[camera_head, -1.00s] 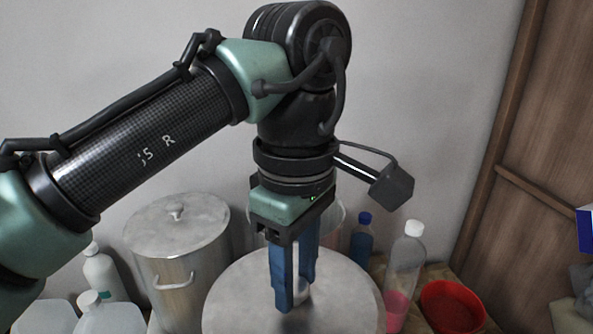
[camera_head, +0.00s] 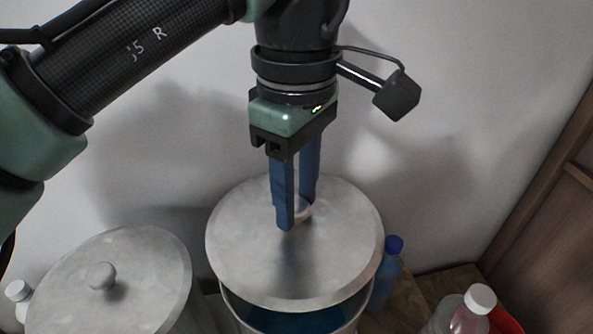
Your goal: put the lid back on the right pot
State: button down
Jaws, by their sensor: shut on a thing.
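The round grey metal lid (camera_head: 340,245) hangs from my gripper (camera_head: 296,215), whose blue fingers are shut on its small pale knob. The lid is held above the right pot (camera_head: 236,306), and a gap shows between them at the front. The right pot is a metal cylinder with blue contents visible under the lid's near edge. Its back rim is hidden by the lid. The left pot (camera_head: 200,318) stands at the lower left with its own lid (camera_head: 140,262) and knob on top.
A blue bottle (camera_head: 387,275) stands close to the right of the right pot. A clear bottle with a white cap (camera_head: 480,299) and a red container (camera_head: 505,322) are at the lower right. A white-capped bottle (camera_head: 18,290) is at the far left. The wall is behind.

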aim_at(298, 225)
jog(key=shift+s+f+b, duration=0.3)
jog(key=shift+f+b, duration=0.45)
jog(key=shift+b, duration=0.05)
notch_tip(298, 225, down, 5)
jog(key=b, duration=0.3)
jog(key=shift+w+r, duration=0.1)
jog(key=shift+r, duration=0.05)
jog(key=shift+d, duration=0.1)
dwell(0.8)
jog(key=shift+f+p, duration=0.2)
jog(key=shift+p, duration=0.4)
dwell(1.2)
grip_release()
dwell(0.5)
